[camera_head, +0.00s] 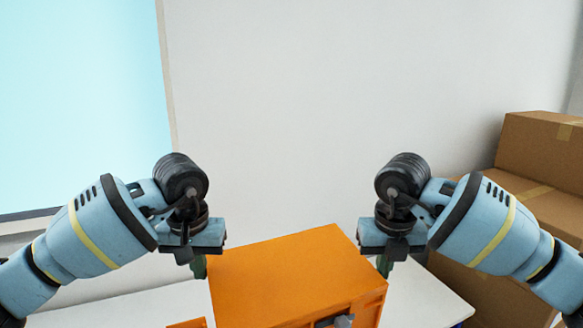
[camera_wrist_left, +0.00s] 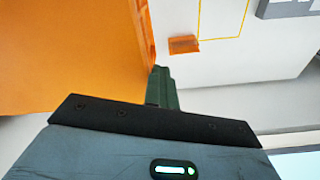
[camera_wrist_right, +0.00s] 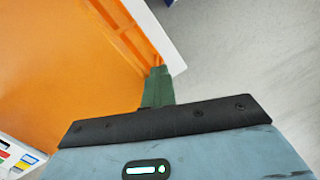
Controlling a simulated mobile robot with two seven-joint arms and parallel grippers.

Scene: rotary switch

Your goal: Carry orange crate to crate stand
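The orange crate (camera_head: 290,275) is at the bottom middle of the head view, on a white table (camera_head: 430,290). It is turned slightly, and its lower front is cut off. My left gripper (camera_head: 199,266) is at the crate's left side, fingers pointing down. My right gripper (camera_head: 385,265) is at its right side, also pointing down. In the left wrist view the green fingers (camera_wrist_left: 162,87) are together beside the crate's edge. In the right wrist view the fingers (camera_wrist_right: 157,86) are together by the crate's edge. I cannot tell whether either touches it. I cannot identify the crate stand.
Brown cardboard boxes (camera_head: 540,150) are stacked at the right. A white wall (camera_head: 300,110) stands behind the table. A small orange piece (camera_wrist_left: 184,44) lies by a yellow outline on the white surface left of the crate. A grey part (camera_head: 344,321) shows at the crate's front.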

